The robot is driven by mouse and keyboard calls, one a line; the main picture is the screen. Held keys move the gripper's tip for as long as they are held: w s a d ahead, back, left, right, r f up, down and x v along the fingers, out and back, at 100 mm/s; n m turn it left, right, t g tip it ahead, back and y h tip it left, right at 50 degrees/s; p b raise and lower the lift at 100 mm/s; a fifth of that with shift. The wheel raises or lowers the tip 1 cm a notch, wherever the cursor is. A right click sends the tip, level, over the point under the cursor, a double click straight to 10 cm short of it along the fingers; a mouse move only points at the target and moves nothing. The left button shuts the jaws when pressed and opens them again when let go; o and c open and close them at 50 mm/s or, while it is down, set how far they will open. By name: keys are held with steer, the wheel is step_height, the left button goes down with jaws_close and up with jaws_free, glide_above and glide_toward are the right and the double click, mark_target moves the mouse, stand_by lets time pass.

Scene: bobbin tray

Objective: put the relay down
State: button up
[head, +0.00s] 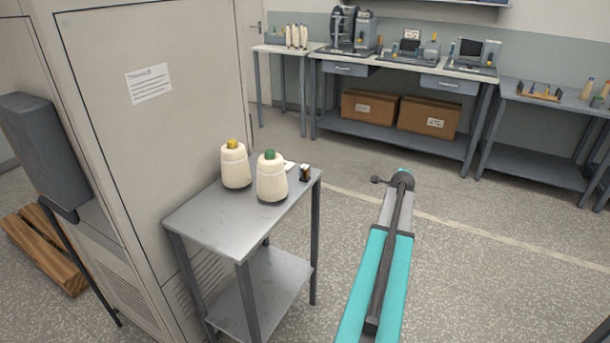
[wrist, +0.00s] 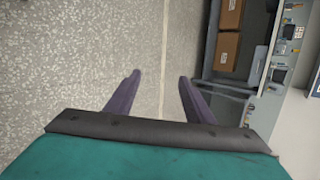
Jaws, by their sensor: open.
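A small dark block with a brown side (head: 305,173), which looks like the relay, sits at the far right corner of the small grey metal table (head: 220,222). In the wrist view, my gripper (wrist: 159,76) is open, with its two dark fingers apart and only floor between them. In the head view my arm reaches out over the floor to the right of the table, apart from the block. The fingers cannot be made out in that view.
Two cream bobbins, one yellow-topped (head: 235,167) and one green-topped (head: 271,178), stand on the table beside a small white item (head: 289,165). A tall cabinet (head: 165,120) is behind it. Workbenches (head: 400,65) line the back wall. The table's front left is clear.

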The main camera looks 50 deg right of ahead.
steer(key=w+a+f+m+t+y, duration=0.1)
steer(key=w+a+t+y, duration=0.1)
steer(key=w+a+y, duration=0.35)
steer(key=n+t+y+b, duration=0.1)
steer(key=t+y+b, duration=0.2)
steer(key=t+y, duration=0.35)
glide_toward(309, 171)
steer(key=s, duration=0.2)
steer(key=shift+w+d+r, duration=0.15)
steer(key=shift+d+r, duration=0.05)
steer(key=shift+d, duration=0.05)
steer(key=shift+x, duration=4.3)
steer(key=shift+w, duration=0.1)
